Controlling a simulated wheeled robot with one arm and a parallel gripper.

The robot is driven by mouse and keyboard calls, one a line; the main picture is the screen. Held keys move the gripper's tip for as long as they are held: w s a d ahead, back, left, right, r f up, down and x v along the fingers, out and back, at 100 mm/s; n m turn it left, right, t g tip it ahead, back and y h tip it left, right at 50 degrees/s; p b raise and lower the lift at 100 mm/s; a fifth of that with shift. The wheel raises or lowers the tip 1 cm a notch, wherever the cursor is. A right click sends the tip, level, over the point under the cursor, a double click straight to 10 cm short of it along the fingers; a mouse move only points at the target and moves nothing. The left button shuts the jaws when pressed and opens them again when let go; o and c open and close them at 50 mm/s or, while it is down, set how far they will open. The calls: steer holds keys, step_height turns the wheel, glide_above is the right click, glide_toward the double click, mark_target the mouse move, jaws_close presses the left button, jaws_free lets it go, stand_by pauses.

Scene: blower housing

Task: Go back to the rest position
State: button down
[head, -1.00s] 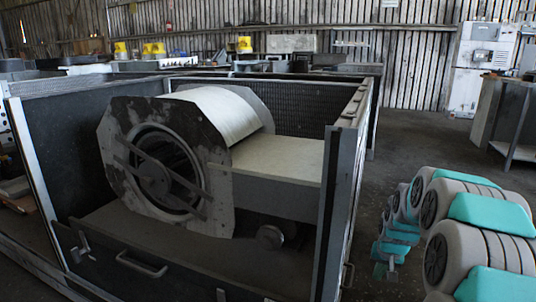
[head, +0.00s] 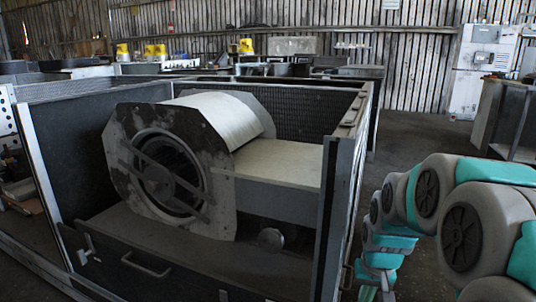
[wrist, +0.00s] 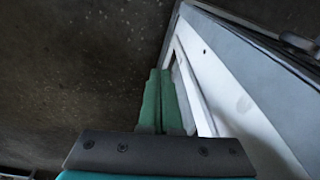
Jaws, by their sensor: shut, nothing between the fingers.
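My gripper (wrist: 159,75) shows in the wrist view as two green fingers pressed together, with nothing between them. Its fingertips point over the dark floor, close beside a pale metal frame edge (wrist: 200,85). In the head view my grey and teal arm stands at the right, outside the housing's right side panel. The blower housing (head: 185,160), with a round barred inlet and a curved pale top, sits inside an open metal enclosure (head: 345,140), left of my arm.
A handle (head: 147,265) is on the enclosure's front. A grey cabinet (head: 505,115) stands at the right and a white machine (head: 482,70) at the back wall. Yellow items (head: 245,45) stand on benches behind. Open floor (head: 415,150) lies right of the enclosure.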

steer(key=s+a+r+g+p, duration=0.1)
steer(key=s+a+r, duration=0.1)
steer(key=s, duration=0.7)
steer(key=s+a+r+n+g+p, duration=0.1)
steer(key=s+a+r, duration=0.1)
steer(key=s, duration=0.7)
steer(key=s+a+r+n+g, duration=0.1)
steer(key=s+a+r, duration=0.1)
steer(key=s, duration=0.7)
steer(key=shift+s+a+p, duration=0.25)
steer(key=shift+a+p, duration=0.15)
steer(key=shift+a, duration=0.25)
